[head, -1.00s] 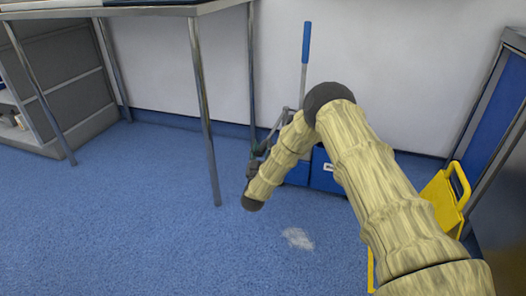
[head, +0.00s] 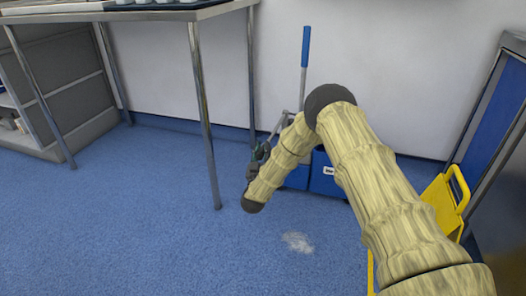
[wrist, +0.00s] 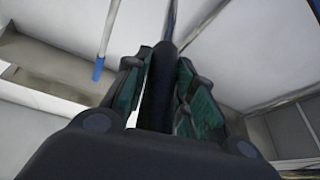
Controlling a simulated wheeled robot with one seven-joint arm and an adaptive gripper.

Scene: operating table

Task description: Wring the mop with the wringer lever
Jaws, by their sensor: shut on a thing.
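The mop handle (head: 305,48), a grey pole with a blue grip, stands nearly upright near the wall. It also shows in the wrist view (wrist: 106,35) at the upper left. The blue mop bucket (head: 325,176) stands on the floor, partly hidden behind my arm. The mop head is hidden. My gripper (head: 260,158) is low, left of the bucket. In the wrist view its green-padded fingers (wrist: 160,85) are shut on a dark bar, seemingly the wringer lever (wrist: 171,22), which runs away from me between them.
A steel table (head: 165,13) with legs stands at the left, its near leg close to my gripper. A yellow floor sign (head: 440,203) and a blue-sided cabinet (head: 495,115) are at the right. A whitish patch (head: 298,242) lies on the open blue floor.

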